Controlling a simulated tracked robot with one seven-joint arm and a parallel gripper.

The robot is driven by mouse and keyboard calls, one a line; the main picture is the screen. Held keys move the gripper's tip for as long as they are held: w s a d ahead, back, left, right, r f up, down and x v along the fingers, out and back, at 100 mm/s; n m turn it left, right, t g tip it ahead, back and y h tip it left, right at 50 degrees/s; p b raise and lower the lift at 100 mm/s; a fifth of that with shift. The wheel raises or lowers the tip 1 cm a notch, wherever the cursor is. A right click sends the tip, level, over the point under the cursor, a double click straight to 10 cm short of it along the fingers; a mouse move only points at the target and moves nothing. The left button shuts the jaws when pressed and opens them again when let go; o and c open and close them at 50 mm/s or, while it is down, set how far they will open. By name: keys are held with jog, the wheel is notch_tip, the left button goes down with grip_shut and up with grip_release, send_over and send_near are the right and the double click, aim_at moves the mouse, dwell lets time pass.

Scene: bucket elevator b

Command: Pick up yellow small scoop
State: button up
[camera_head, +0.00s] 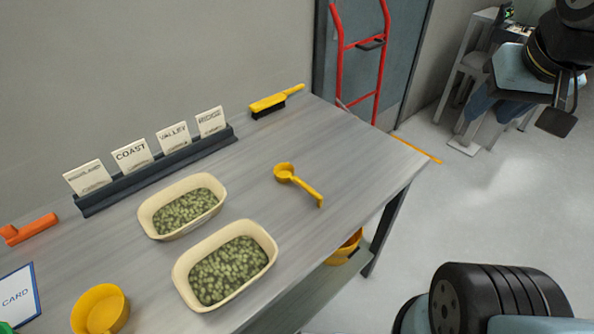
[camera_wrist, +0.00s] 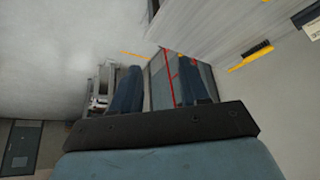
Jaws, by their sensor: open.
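The yellow small scoop (camera_head: 285,173) lies on the grey table in the head view, to the right of two cream trays. Its round cup is at the upper left and its handle points to the lower right. My gripper (camera_head: 495,106) is in the air beyond the table's right end, well apart from the scoop. In the wrist view my gripper (camera_wrist: 161,88) shows two blue fingers spread apart with nothing between them. I cannot make out the scoop in the wrist view.
Two cream trays (camera_head: 147,220) (camera_head: 184,281) hold green pellets. A larger yellow cup (camera_head: 101,308) stands at the table's lower left. A yellow brush (camera_head: 275,101) lies near the back wall. A dark rack (camera_head: 160,169) holds several cards. The table around the scoop is clear.

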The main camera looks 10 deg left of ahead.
jog(key=w+a+f+n+g+y, duration=0.1)
jog(key=w+a+f+n+g, duration=0.1)
jog(key=w+a, duration=0.3)
jog(key=n+g+h, duration=0.1)
jog(key=n+g, duration=0.3)
jog(key=n, duration=0.4)
send_over(301, 180)
notch_tip(301, 180, down, 17)
jog(key=f, duration=0.7)
jog(key=shift+w+a+f, duration=0.1)
jog(key=shift+w+f, duration=0.1)
jog(key=shift+f, duration=0.2)
jog(key=shift+s+f, duration=0.15)
jog(key=shift+f, duration=1.25)
jog(key=shift+s+f, duration=0.1)
jog(key=shift+f, duration=1.25)
jog(key=shift+c, duration=0.3)
grip_shut()
